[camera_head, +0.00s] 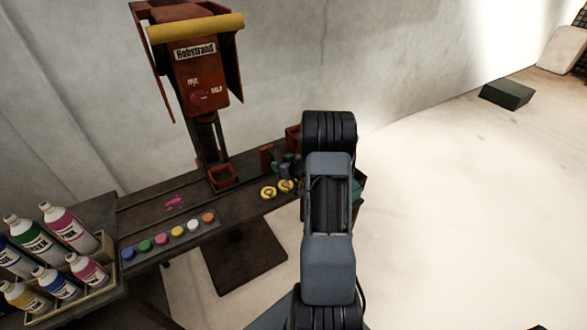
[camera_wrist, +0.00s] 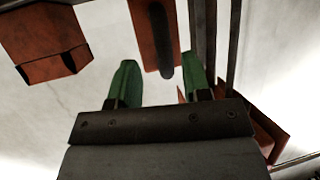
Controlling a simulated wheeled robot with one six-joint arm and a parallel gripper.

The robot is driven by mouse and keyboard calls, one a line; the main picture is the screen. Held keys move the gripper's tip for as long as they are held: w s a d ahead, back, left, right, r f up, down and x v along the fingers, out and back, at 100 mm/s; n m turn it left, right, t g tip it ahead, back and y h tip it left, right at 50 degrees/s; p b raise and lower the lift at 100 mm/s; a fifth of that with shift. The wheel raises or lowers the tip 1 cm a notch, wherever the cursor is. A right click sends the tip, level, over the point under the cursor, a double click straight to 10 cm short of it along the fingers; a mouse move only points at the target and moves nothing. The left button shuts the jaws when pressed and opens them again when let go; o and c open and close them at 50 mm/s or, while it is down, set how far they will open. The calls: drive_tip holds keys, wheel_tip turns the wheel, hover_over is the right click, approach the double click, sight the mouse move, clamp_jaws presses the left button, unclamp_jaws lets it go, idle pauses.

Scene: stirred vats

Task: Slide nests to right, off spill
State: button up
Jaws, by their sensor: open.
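A magenta spill (camera_head: 175,202) lies on the dark bench left of the mixer column. Two yellow ring-shaped pieces (camera_head: 268,192), perhaps the nests, sit on the bench to the right of the column, clear of the spill. I cannot tell for sure that they are the nests. My gripper shows in the wrist view with two green fingers (camera_wrist: 157,84) apart and nothing between their tips. A rust-red part with a dark rod (camera_wrist: 155,40) shows beyond them.
A red Hobstrand mixer (camera_head: 200,75) with a yellow bar stands behind the bench. A strip of several coloured paint pots (camera_head: 177,232) lies along the front edge. A rack of ink bottles (camera_head: 50,255) fills the left. Small dark and red items (camera_head: 285,165) stand behind the rings.

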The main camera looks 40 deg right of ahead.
drive_tip(key=v, duration=0.9)
drive_tip(key=shift+s+r+b, duration=0.2)
drive_tip(key=shift+s+b, duration=0.1)
drive_tip(key=shift+f, duration=0.1)
drive_tip(key=s+d+f+m+g+h, duration=0.3)
drive_tip(key=s+d+f+g+h, duration=0.2)
drive_tip(key=s+g, duration=0.1)
drive_tip(key=s+a+r+m+g, duration=0.1)
drive_tip(key=s+a+r+g, duration=0.2)
drive_tip(key=a+r+g, duration=0.1)
drive_tip(key=s+a+r+n+y, duration=0.1)
drive_tip(key=s+a+r, duration=0.1)
drive_tip(key=a+r, duration=0.3)
drive_tip(key=s+a+r+n+y, duration=0.1)
drive_tip(key=a+r, duration=0.4)
drive_tip(key=a, duration=0.8)
drive_tip(key=s+a+r+n+y, duration=0.1)
drive_tip(key=a+r, duration=0.4)
drive_tip(key=a, duration=0.5)
drive_tip(key=shift+s+t+y, duration=0.3)
drive_tip(key=shift+s+y, duration=0.2)
drive_tip(key=shift+s, duration=0.75)
drive_tip(key=shift+a, duration=0.15)
